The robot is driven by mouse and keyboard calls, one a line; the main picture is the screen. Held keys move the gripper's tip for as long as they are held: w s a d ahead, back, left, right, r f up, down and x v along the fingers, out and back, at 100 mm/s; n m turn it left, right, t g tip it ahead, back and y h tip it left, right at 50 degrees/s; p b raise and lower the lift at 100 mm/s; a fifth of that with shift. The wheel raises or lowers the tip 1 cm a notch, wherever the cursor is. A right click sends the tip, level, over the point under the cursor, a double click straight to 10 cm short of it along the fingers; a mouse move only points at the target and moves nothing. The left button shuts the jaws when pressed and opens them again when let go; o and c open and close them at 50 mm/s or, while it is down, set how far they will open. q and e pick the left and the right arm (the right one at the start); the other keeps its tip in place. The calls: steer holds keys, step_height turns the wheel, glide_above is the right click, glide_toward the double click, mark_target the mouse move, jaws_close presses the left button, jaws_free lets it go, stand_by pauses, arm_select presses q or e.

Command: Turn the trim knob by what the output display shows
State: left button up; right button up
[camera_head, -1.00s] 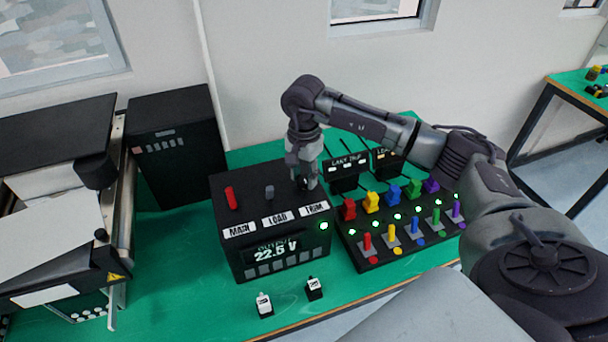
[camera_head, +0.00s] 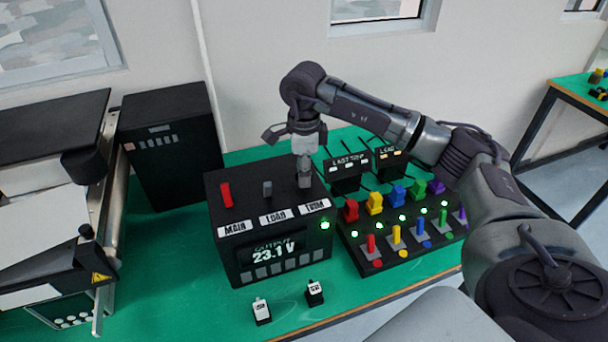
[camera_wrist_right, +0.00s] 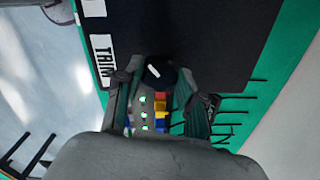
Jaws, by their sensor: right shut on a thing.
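The black power box (camera_head: 222,265) stands on the green table with labels MAIN, LOAD and TRIM on top. Its output display (camera_head: 274,254) reads 23.1 V. My right gripper (camera_head: 305,184) points down at the TRIM spot and is shut on the trim knob. In the right wrist view the trim knob (camera_wrist_right: 160,73) is a dark round cap with a white mark, between the fingers of my gripper (camera_wrist_right: 158,88). The head view hides the knob behind the fingers. My left gripper is not in view.
A panel (camera_head: 385,262) with several coloured switches and green lights is to the right.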

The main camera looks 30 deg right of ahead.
steer(key=m+b, duration=0.1)
steer(key=m, duration=0.5)
steer(key=shift+m+b, duration=0.3)
steer(key=shift+b, duration=0.1)
steer(key=m, duration=0.3)
steer(key=shift+b, duration=0.3)
steer(key=shift+r+m, duration=0.1)
steer(key=shift+m, duration=2)
steer(key=o, duration=1.1)
steer(key=shift+o, duration=0.2)
step_height(320, 180, up, 12)
